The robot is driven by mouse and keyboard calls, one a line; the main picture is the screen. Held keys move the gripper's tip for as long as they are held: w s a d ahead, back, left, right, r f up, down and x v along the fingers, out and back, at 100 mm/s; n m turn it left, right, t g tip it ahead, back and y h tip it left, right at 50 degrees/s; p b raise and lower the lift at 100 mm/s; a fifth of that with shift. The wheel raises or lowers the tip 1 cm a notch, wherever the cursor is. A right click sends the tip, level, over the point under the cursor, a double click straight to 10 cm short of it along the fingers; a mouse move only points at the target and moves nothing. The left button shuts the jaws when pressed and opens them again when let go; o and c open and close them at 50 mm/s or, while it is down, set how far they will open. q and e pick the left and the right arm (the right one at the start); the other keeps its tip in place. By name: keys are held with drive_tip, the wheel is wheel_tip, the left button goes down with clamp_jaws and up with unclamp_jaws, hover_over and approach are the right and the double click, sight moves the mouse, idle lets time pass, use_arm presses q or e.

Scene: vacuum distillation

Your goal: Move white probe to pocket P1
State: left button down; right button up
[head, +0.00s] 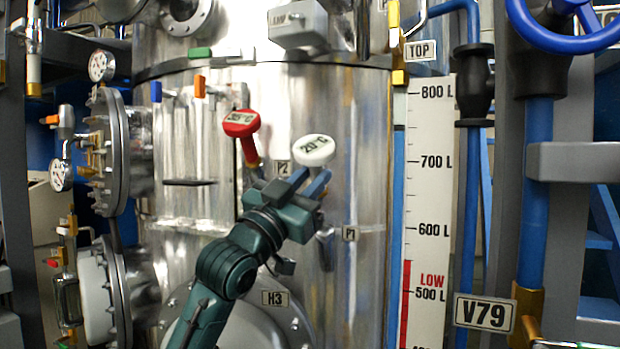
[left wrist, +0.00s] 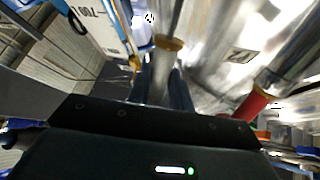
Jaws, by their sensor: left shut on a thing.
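The white probe (head: 313,150), with a round head marked 20°C, is tilted in front of the steel vessel. My left gripper (head: 308,187) is shut on it just below the head. In the left wrist view the probe's stem (left wrist: 164,68) and brass collar (left wrist: 169,44) show between the fingers (left wrist: 160,90). The P1 label (head: 349,233) is on the vessel, below and right of the gripper. A metal stub (head: 325,233), which looks like pocket P1, is left of that label and partly visible. The probe's lower end is hidden. My right gripper is not in view.
A red probe (head: 241,123) marked 35°C stands close left of the white one, near the P2 label (head: 283,168); it also shows in the left wrist view (left wrist: 252,102). A level scale (head: 428,200) and blue pipes stand at the right. Flanges and gauges (head: 101,66) crowd the left.

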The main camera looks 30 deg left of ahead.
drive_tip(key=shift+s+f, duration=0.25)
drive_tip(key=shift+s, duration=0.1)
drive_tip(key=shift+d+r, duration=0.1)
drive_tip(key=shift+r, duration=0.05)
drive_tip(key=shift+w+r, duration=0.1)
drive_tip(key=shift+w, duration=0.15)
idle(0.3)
use_arm(q)
drive_tip(key=shift+p, duration=0.45)
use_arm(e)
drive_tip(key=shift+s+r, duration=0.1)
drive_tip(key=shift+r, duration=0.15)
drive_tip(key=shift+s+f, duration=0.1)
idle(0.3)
use_arm(q)
drive_tip(key=shift+f, duration=0.2)
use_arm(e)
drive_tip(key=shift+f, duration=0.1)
use_arm(q)
drive_tip(key=shift+w+a+f+b, duration=0.2)
drive_tip(key=shift+w+f+b, duration=0.3)
drive_tip(key=shift+f, duration=0.1)
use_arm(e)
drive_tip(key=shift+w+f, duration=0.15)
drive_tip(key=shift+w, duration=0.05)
